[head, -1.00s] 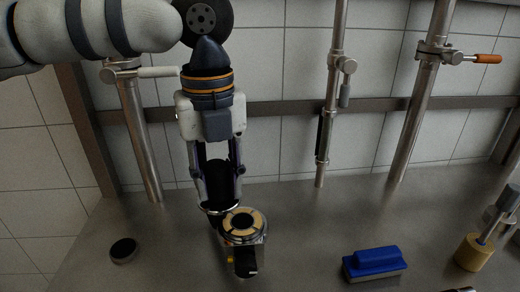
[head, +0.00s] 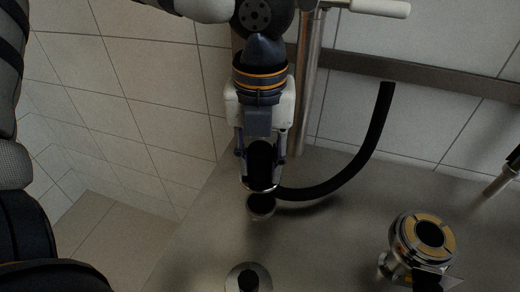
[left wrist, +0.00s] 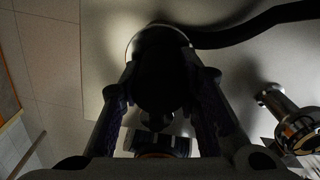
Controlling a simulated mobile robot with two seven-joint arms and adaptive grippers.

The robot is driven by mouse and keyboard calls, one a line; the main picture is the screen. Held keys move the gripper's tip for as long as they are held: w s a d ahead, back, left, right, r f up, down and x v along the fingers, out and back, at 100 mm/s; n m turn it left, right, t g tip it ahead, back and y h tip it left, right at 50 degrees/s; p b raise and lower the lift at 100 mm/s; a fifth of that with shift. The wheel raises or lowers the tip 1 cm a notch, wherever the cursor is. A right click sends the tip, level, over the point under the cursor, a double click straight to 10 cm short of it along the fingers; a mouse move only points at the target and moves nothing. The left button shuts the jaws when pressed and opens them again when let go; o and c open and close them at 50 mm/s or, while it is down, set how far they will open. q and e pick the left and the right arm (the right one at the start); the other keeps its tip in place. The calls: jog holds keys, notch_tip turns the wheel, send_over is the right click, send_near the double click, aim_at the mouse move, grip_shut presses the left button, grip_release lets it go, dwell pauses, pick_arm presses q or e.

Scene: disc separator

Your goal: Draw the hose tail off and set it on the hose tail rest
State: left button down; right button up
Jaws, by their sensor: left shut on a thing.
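My left gripper (head: 262,165) points down and is shut on the hose tail (head: 260,187), a dark round piece with a shiny metal rim. A black hose (head: 345,180) runs from it to the right and curves up. In the left wrist view the hose tail (left wrist: 160,75) is a dark shape between the fingers. A dark round pad (head: 260,207) on the counter, apparently the hose tail rest, lies just below the hose tail. I cannot tell whether they touch. The metal separator (head: 425,237) stands apart to the right, its top opening bare. My right gripper is not in view.
A second round piece with a dark knob (head: 248,279) lies on the counter nearer the front. A steel post (head: 308,90) with a white-handled lever (head: 380,8) stands behind. The metal counter (head: 330,240) is clear between the pad and the separator.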

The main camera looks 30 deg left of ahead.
pick_arm(q)
jog(key=shift+d, duration=0.15)
jog(key=shift+f, duration=2.75)
jog(key=shift+f, duration=1)
jog(key=c, duration=1.1)
grip_release()
notch_tip(320, 180, up, 16)
jog(key=shift+r, duration=0.1)
